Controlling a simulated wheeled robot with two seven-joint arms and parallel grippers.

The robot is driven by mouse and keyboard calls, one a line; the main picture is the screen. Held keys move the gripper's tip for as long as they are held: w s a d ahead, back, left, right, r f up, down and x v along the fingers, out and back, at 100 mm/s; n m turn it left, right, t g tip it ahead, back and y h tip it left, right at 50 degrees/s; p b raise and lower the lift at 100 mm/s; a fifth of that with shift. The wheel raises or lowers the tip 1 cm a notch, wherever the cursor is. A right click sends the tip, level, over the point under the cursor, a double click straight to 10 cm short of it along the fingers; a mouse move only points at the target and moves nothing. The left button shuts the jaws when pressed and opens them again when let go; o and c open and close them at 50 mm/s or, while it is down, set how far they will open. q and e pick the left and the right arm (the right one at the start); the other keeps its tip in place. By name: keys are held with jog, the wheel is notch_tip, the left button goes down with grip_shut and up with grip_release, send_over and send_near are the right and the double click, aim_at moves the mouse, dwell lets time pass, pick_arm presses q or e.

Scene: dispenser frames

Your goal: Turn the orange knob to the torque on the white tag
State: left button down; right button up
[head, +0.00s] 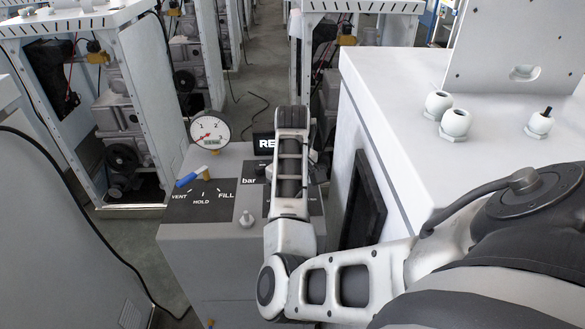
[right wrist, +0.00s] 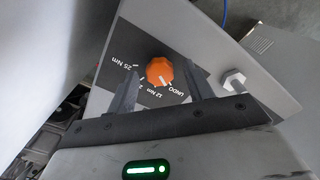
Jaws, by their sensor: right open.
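The orange knob (right wrist: 160,72) is in the right wrist view, on a black panel face with markings that read UNDO, 12 Nm and 25 Nm; another mark is partly hidden by a finger. A short white line on the knob's lower edge points toward the UNDO side, but its exact setting is hard to tell. My right gripper (right wrist: 160,66) is open, with one finger on each side of the knob; I cannot tell whether they touch it. In the head view my right arm covers the knob. I cannot make out a white tag. My left gripper is not in view.
The grey dispenser cabinet (head: 210,250) carries a gauge (head: 210,131), a blue-handled valve (head: 191,176) marked VENT, HOLD and FILL, and a black display (head: 264,144) partly hidden by my arm. A hex bolt (right wrist: 233,82) stands right of the knob. A white cabinet (head: 395,120) stands close on the right.

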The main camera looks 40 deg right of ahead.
jog(key=shift+f, duration=0.15)
jog(key=c, duration=1)
